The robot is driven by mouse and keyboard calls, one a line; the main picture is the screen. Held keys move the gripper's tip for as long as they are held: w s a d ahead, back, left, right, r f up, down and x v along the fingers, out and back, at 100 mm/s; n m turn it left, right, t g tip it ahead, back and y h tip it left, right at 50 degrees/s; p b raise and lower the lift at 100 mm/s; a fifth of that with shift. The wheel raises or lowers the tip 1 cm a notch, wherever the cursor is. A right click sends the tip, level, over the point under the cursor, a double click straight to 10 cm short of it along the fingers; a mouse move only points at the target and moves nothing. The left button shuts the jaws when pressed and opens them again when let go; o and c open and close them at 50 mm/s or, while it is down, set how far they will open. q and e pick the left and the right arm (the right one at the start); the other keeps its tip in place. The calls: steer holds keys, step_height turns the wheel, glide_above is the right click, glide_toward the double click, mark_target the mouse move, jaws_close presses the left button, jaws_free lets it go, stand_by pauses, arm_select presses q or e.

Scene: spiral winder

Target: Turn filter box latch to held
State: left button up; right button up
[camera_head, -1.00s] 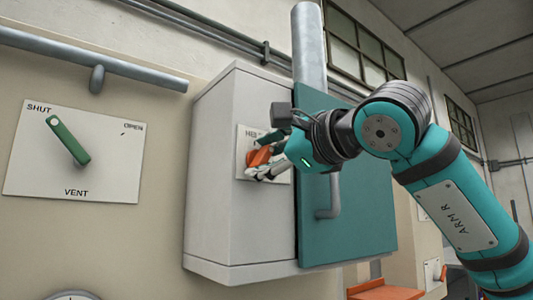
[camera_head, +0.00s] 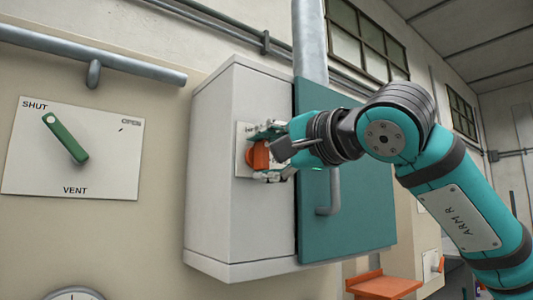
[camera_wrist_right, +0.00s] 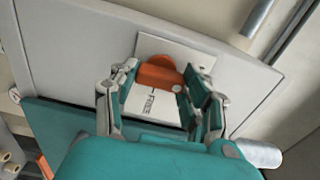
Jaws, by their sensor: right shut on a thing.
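The orange filter box latch (camera_head: 258,157) sits on a small white plate (camera_head: 242,135) on the pale side of the grey filter box (camera_head: 222,190). My right gripper (camera_head: 268,153) is shut on the latch, with one finger above it and one below in the head view. In the right wrist view the latch (camera_wrist_right: 158,72) lies between the two fingers, and the word FREE shows on the plate (camera_wrist_right: 150,103). The gripper covers most of the plate's lettering in the head view. My left gripper is in no view.
The box's teal door (camera_head: 365,205) has a grey handle (camera_head: 334,200) beside my right arm. A vent plate with a green lever (camera_head: 66,140) is on the wall at left. An orange shelf (camera_head: 383,285) is below the box at right.

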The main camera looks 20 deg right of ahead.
steer(key=shift+f, duration=0.1)
steer(key=o, duration=1.2)
steer(key=shift+c, duration=0.2)
steer(key=shift+s, duration=0.2)
steer(key=v, duration=1.1)
steer(key=shift+s, duration=0.35)
steer(key=shift+d, duration=0.1)
